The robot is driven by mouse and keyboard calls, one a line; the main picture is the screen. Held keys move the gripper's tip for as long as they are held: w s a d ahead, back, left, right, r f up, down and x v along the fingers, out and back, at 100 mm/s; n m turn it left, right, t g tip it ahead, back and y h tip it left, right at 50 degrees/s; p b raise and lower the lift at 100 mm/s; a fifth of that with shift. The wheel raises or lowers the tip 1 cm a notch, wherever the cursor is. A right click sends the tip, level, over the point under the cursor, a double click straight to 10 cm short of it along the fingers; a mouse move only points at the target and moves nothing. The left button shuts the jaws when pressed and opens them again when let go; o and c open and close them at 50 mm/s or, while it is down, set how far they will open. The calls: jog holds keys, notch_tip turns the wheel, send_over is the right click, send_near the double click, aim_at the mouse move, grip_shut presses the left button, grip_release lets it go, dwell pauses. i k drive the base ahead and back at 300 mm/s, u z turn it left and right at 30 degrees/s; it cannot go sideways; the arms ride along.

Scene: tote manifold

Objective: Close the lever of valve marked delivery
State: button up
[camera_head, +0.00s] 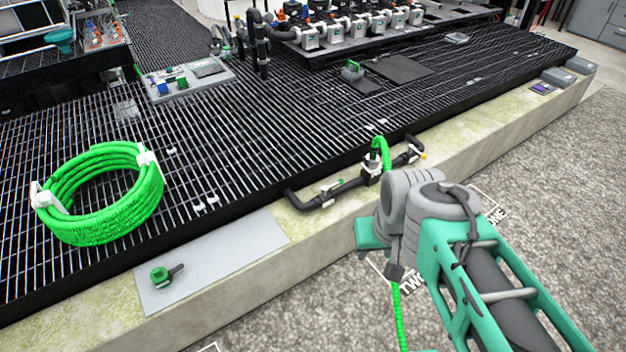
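A black pipe manifold (345,188) runs along the edge of the grating in the middle of the view. A small valve with a pale lever (333,187) sits on its left part. Another fitting with a yellow tip (421,156) is at its right end. A bright green hose (382,150) rises from the middle block. No marking reading delivery is legible, so I cannot tell which valve bears it. My gripper (371,234) is at the end of my grey and teal arm, just in front of the manifold. Its fingers are hidden or unclear, and I see nothing held.
A coiled green hose (105,195) lies on the black grating at the left. A grey plate (215,262) with a small green valve (160,275) lies on the concrete ledge (300,245). Green hose (398,315) hangs below my wrist. Gravel floor (560,190) is open at the right.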

aim_at(323, 189)
jog(key=u, duration=0.3)
jog(key=i, duration=1.35)
jog(key=u, duration=0.65)
